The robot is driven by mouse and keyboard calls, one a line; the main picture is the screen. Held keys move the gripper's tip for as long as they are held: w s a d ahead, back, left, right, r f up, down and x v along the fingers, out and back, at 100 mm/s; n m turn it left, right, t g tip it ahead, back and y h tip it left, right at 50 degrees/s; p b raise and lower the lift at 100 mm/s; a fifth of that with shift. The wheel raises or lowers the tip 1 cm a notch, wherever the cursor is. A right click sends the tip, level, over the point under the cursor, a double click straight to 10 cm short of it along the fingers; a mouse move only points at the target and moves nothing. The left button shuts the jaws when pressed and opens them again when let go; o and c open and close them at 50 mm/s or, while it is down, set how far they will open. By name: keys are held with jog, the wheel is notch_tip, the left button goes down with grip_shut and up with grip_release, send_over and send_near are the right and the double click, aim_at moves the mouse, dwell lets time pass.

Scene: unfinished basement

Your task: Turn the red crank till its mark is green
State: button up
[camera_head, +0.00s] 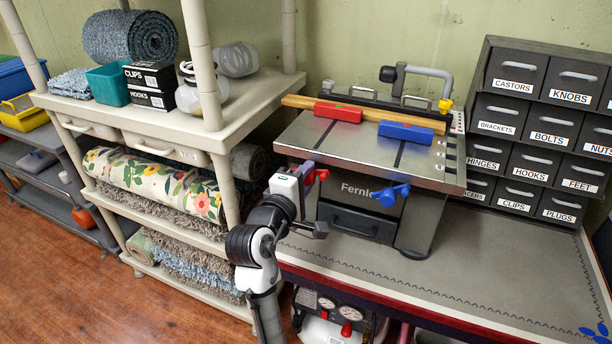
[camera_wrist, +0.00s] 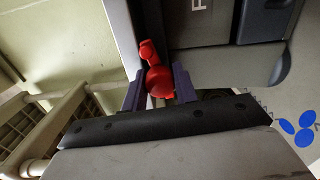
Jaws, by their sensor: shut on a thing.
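The red crank (camera_head: 322,174) is on the left front of the grey bench machine, largely hidden behind my gripper (camera_head: 308,181) in the head view. In the wrist view the red crank (camera_wrist: 159,82) shows a round knob between the two dark fingers of my gripper (camera_wrist: 160,88). My gripper is shut on the knob. A red block (camera_head: 338,113) and a blue block (camera_head: 405,132) sit on the machine's top (camera_head: 360,150). I cannot clearly make out the crank's mark or its colour.
A blue crank (camera_head: 389,195) sticks out of the machine's front, right of the red one. A cream shelf rack (camera_head: 215,145) stands close on the left of my arm. Labelled drawers (camera_head: 540,125) stand at right. The workbench front right (camera_head: 490,290) is mostly clear.

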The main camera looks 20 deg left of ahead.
jog(key=m, duration=0.5)
jog(key=shift+f+y+b, duration=0.1)
jog(key=shift+y+b, duration=0.2)
jog(key=shift+b, duration=0.05)
jog(key=m+b, duration=0.1)
jog(key=m, duration=0.4)
jog(key=shift+y, duration=0.3)
jog(key=shift+m, duration=0.4)
jog(key=o, duration=1)
jog(key=shift+c, duration=0.2)
jog(key=s+r+p, duration=0.1)
jog(key=s+p, duration=0.7)
jog(key=s, duration=0.5)
jog(key=shift+s+a+p, duration=0.15)
jog(key=shift+s+p, duration=0.15)
jog(key=shift+s, duration=0.1)
